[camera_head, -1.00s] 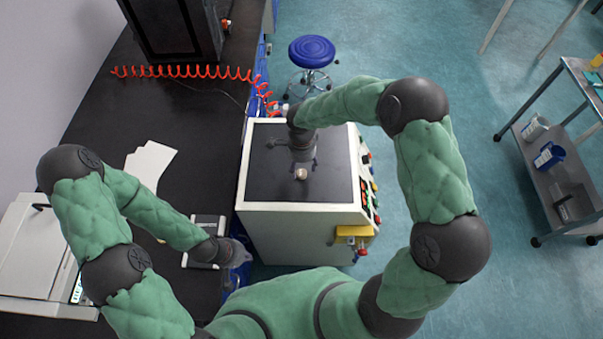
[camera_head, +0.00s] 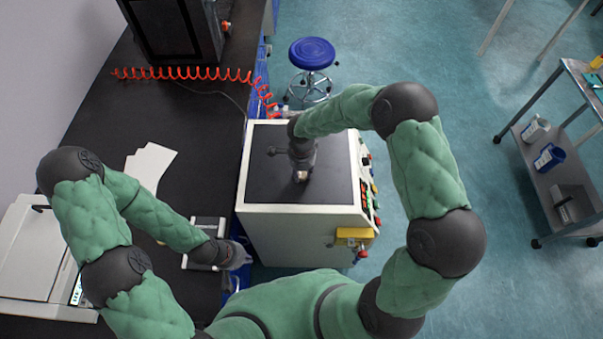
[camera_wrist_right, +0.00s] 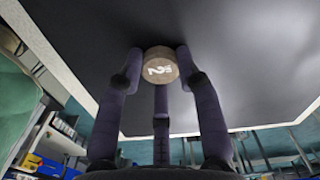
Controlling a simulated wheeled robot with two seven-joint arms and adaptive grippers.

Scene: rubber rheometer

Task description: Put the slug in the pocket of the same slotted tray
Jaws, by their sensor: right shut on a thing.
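The slug (camera_wrist_right: 159,66) is a short grey-brown disc with a white "2" on its face, seen in the right wrist view. My right gripper (camera_wrist_right: 160,72) is shut on it, with fingers around its rim. In the head view the slug (camera_head: 300,176) is a small pale spot at the tip of my right gripper (camera_head: 301,172), over the black cabinet top. I cannot tell its height above that top. My left gripper (camera_head: 238,256) is at the bench's right edge, beside a pale frame-like object; its fingers are too small to read. I cannot make out the tray's pocket.
The white cabinet (camera_head: 285,218) has a bare black top (camera_head: 325,190) and coloured buttons on its right side. Papers (camera_head: 150,163) lie on the black bench. A white instrument (camera_head: 35,260) stands at left. A blue stool (camera_head: 311,53) and a grey cart (camera_head: 560,185) stand beyond.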

